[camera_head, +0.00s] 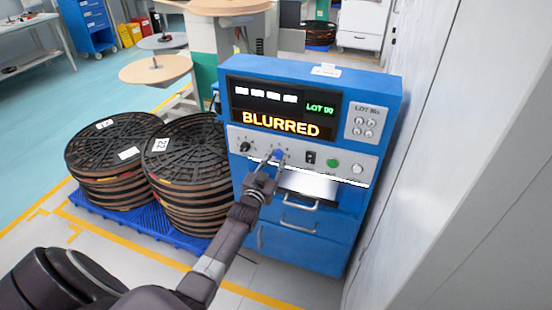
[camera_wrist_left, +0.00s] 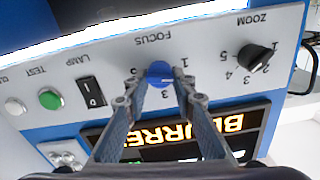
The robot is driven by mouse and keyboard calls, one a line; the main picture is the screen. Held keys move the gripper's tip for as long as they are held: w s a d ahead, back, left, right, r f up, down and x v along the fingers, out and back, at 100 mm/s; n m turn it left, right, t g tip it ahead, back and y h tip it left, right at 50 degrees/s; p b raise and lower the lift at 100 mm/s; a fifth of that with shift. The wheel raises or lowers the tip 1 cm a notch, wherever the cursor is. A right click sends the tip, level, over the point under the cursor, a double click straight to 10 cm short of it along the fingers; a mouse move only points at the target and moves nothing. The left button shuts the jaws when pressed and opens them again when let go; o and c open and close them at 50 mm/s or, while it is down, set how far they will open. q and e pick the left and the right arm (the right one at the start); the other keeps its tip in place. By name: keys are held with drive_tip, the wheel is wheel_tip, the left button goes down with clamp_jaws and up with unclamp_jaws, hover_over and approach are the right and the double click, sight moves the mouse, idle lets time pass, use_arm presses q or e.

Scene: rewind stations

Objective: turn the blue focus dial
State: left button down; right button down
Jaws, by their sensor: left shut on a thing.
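The blue focus dial (camera_wrist_left: 160,73) sits on the pale control panel under the word FOCUS, with numbers around it. My left gripper (camera_wrist_left: 158,90) has its two fingers on either side of the dial, shut on it. In the head view the blue dial (camera_head: 279,154) shows just past the tip of my left gripper (camera_head: 268,172). The display (camera_head: 282,123) above the panel reads BLURRED in orange and LOT 09 in green. My right gripper is in neither view.
A black zoom dial (camera_wrist_left: 256,58) is beside the focus dial. A lamp switch (camera_wrist_left: 91,92), a green test button (camera_wrist_left: 50,99) and a pale button (camera_wrist_left: 14,106) are on the other side. Stacked reels (camera_head: 185,160) stand left of the blue cabinet; a pale wall (camera_head: 440,150) is close on its right.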

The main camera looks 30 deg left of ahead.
use_arm(q)
drive_tip(key=shift+f+n, duration=0.15)
drive_tip(key=shift+n, duration=1.95)
drive_tip(key=c, duration=1.6)
unclamp_jaws()
drive_tip(key=shift+s, duration=0.1)
drive_tip(key=v, duration=1.2)
